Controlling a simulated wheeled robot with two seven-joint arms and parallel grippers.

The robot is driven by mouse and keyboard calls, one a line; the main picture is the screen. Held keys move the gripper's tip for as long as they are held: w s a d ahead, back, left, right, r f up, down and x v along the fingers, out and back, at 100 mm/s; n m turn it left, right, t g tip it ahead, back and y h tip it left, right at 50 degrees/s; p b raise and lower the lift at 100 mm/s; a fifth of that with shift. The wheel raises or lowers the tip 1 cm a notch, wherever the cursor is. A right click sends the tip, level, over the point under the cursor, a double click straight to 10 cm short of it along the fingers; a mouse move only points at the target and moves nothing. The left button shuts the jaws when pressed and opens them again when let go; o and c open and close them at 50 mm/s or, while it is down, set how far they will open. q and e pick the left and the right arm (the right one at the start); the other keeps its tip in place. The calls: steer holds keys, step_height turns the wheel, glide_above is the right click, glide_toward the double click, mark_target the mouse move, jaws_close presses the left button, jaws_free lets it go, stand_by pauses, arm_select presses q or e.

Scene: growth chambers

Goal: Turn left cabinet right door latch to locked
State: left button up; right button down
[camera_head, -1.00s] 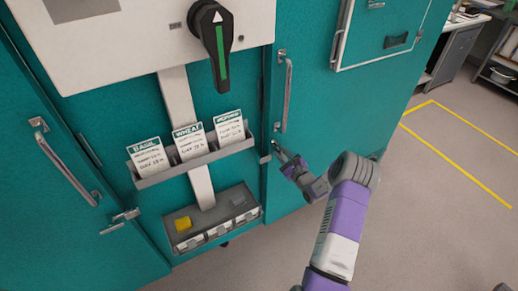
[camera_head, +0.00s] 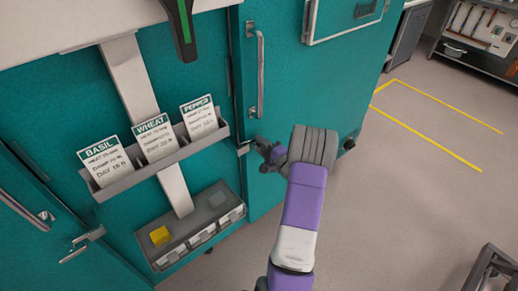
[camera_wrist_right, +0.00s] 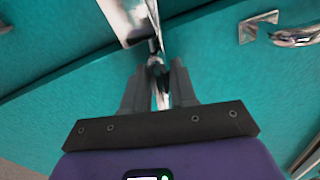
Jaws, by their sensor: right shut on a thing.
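A small metal door latch (camera_head: 243,149) sits at the lower left edge of the teal right-hand door (camera_head: 300,85), below its long vertical handle (camera_head: 257,75). My right gripper (camera_head: 261,147) is at this latch, its arm coming up from the bottom. In the right wrist view, the fingers of my right gripper (camera_wrist_right: 158,72) are shut on a shiny metal part of the latch (camera_wrist_right: 130,18). The fingers hide part of it, so its exact angle is hard to tell. My left gripper is not in view.
Another latch (camera_head: 82,243) and handle (camera_head: 28,212) are on the door at far left. Between the doors are a card rack (camera_head: 160,166) with labelled cards and a grey tray (camera_head: 190,222) holding a yellow block (camera_head: 159,236). The floor (camera_head: 400,190) at right is mostly clear.

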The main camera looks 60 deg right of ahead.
steer(key=shift+f+n+b, duration=0.1)
steer(key=shift+n+b, duration=1)
steer(key=shift+b, duration=0.1)
steer(key=c, duration=1)
jaws_free()
steer(key=shift+s, duration=0.1)
steer(key=p+v, duration=0.1)
steer(key=v, duration=0.6)
steer(key=shift+s+a, duration=0.1)
steer(key=shift+s, duration=0.1)
